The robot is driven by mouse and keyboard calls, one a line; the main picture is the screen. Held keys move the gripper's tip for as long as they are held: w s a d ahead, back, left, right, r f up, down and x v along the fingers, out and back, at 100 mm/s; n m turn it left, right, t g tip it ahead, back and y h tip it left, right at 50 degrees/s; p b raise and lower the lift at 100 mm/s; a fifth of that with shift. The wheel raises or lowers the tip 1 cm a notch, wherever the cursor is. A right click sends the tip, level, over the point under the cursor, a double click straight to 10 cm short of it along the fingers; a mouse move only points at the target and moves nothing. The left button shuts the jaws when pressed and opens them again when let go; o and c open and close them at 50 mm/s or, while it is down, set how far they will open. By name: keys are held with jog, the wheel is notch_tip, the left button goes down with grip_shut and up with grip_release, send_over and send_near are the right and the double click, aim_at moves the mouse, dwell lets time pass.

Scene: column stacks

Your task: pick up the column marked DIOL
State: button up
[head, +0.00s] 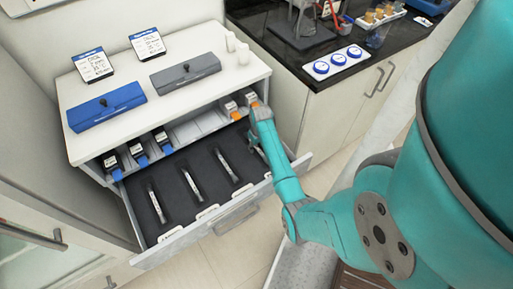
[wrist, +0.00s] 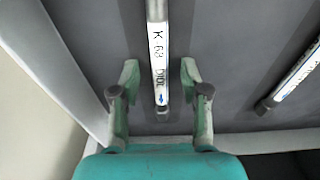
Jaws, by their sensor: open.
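The column marked DIOL (wrist: 159,52) is a slim metal tube with a white label reading what looks like "K 69 DIOL". It lies in the dark-lined drawer near one side wall. My gripper (wrist: 159,82) is open, with one finger on each side of the column's labelled end. No contact between fingers and column shows. In the head view my gripper (head: 257,150) is over the right end of the open drawer (head: 222,222), and my arm largely hides the column there.
Another labelled column (wrist: 293,76) lies to the right in the wrist view. Three columns, including one (head: 191,184), lie in the drawer left of my arm. The cabinet top above holds a blue box (head: 106,107) and a grey box (head: 185,72). Drawer walls stand close to my gripper.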

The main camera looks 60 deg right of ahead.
grip_shut()
jog(key=shift+r, duration=0.1)
dwell(0.3)
